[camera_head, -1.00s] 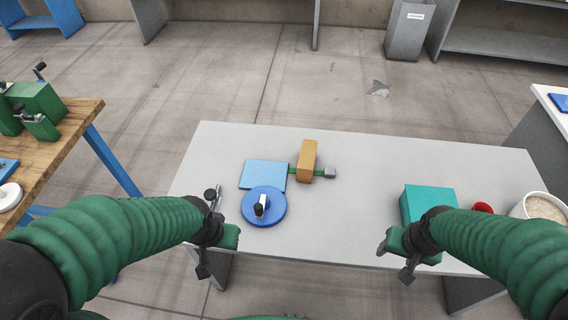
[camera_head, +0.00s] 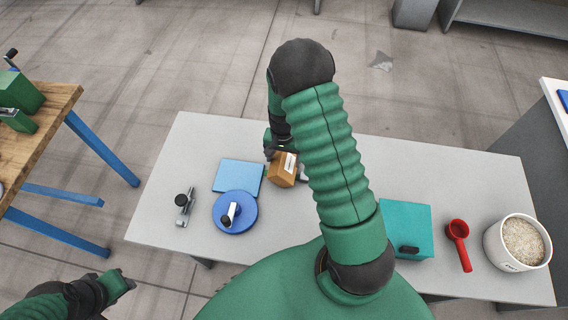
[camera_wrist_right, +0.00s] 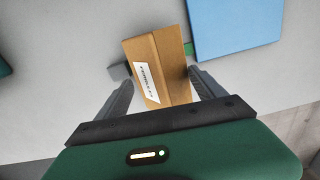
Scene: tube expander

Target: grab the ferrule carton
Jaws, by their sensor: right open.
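The ferrule carton (camera_head: 280,175) is a brown box with a white label, on the grey table (camera_head: 160,200) left of my right arm. In the right wrist view the carton (camera_wrist_right: 165,60) sits between the two fingers of my open right gripper (camera_wrist_right: 157,82). The right fingertip is very close to its side; I cannot tell whether it touches. In the head view my right gripper (camera_head: 270,145) is at the carton's far side, partly hidden by my arm. My left gripper (camera_head: 122,284) is low at the left, away from the carton; its jaws are unclear.
A blue pad (camera_head: 238,176) and a round blue disc with a handle (camera_head: 234,212) lie left of the carton. A green and grey tool (camera_wrist_right: 118,72) shows on both sides of it. A teal box (camera_head: 405,225), red scoop (camera_head: 458,240) and white tub (camera_head: 518,243) stand right.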

